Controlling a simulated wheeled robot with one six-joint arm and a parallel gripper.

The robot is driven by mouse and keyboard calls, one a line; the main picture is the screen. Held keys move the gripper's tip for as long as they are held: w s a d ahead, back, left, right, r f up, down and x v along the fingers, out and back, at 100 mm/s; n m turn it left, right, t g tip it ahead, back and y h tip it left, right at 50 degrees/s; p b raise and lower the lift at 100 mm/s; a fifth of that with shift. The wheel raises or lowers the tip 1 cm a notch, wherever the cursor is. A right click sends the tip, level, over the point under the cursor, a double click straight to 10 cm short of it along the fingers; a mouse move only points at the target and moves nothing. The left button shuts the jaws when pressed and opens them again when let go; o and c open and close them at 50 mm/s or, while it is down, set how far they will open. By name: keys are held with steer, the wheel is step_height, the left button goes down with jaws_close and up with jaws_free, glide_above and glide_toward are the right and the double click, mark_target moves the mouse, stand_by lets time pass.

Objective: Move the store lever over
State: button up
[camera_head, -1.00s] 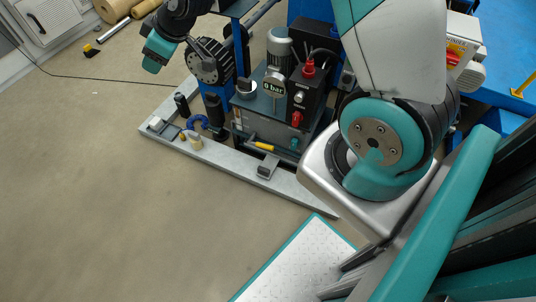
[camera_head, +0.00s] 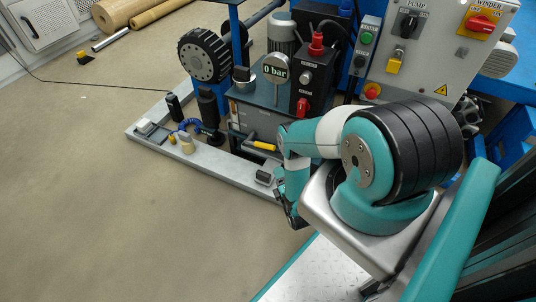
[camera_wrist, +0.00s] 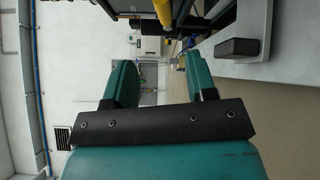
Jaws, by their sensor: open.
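No label reading "store" is legible, so I cannot tell for sure which handle is the store lever. A lever with a yellow grip (camera_head: 264,146) lies low at the front of the hydraulic unit. A red handle (camera_head: 302,107) sits on the front of the black valve block (camera_head: 316,78), and a red knob (camera_head: 316,44) is on its top. My gripper (camera_wrist: 163,78) is open and empty, its two teal fingers apart. In the head view it hangs low in front of the unit, partly hidden by my arm. A yellow piece (camera_wrist: 164,12) shows beyond the fingers in the wrist view.
A gauge (camera_head: 276,69) reads 0 bar. A control panel (camera_head: 425,50) with pump and winder switches stands at the right. A pale base rail (camera_head: 225,172) with small parts runs along the front; its dark block (camera_wrist: 237,47) is near my right finger. Open floor (camera_head: 90,220) lies left.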

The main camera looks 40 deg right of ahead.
steer(key=s+f, duration=0.1)
steer(key=b, duration=1.3)
glide_toward(268, 146)
step_height(268, 146, down, 2)
steer(key=w, duration=0.2)
steer(key=b+x, duration=0.1)
steer(key=x, duration=0.2)
steer(key=b+x, duration=0.1)
steer(key=x, duration=0.2)
steer(key=d+b+x, duration=0.1)
steer(key=x, duration=0.2)
steer(key=shift+s+r+b, duration=0.3)
steer(key=shift+r+b, duration=0.05)
steer(key=shift+r, duration=0.05)
steer(key=shift+c, duration=0.5)
steer(key=shift+r, duration=0.1)
jaws_close()
